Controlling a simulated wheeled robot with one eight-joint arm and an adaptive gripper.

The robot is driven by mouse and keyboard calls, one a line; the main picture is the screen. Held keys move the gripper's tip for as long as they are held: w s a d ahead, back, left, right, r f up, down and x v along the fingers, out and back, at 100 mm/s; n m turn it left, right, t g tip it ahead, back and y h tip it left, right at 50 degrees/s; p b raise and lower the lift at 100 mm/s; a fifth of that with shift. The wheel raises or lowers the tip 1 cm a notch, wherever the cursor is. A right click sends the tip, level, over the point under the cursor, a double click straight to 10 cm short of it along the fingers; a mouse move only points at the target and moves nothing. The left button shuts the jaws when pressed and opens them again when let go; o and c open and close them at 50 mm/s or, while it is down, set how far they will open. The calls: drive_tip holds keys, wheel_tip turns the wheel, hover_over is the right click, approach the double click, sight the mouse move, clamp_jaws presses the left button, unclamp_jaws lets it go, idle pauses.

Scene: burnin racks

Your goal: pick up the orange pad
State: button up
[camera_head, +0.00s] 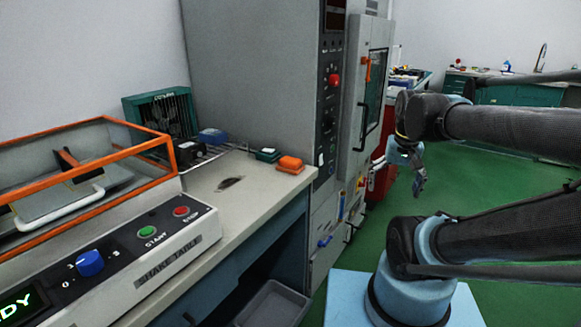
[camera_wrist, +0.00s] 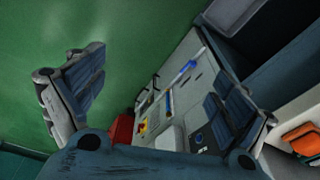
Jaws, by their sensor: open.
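An orange piece at the right edge of the wrist view (camera_wrist: 302,138) looks like the same pad, partly cut off. My gripper (camera_head: 419,180) hangs over the green floor to the right of the cabinet, well apart from the pad. In the wrist view my gripper (camera_wrist: 150,95) has its two fingers spread wide, with nothing between them.
The bench (camera_head: 235,190) also bears a green pad (camera_head: 268,155), a blue item (camera_head: 212,136) and a shake table (camera_head: 160,250) with an orange-framed cover. The tall cabinet (camera_head: 255,70) stands behind the pad, its handles facing my arm. A grey bin (camera_head: 272,305) sits below.

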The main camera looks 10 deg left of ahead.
drive_tip(key=w+a+r+m+g, duration=0.1)
drive_tip(key=w+a+r, duration=0.3)
drive_tip(key=a+r, duration=0.15)
drive_tip(key=w+a+r+m, duration=0.1)
drive_tip(key=w+a+r, duration=0.35)
drive_tip(key=a, duration=0.25)
wheel_tip(320, 180, up, 6)
drive_tip(key=m, duration=0.1)
hover_over(290, 159)
drive_tip(key=shift+g, duration=0.4)
drive_tip(key=f, duration=1.1)
drive_tip(key=shift+s+d, duration=0.15)
drive_tip(key=shift+d, duration=0.1)
drive_tip(key=shift+a+f, duration=0.2)
drive_tip(key=shift+f, duration=2.4)
drive_tip(key=c, duration=1)
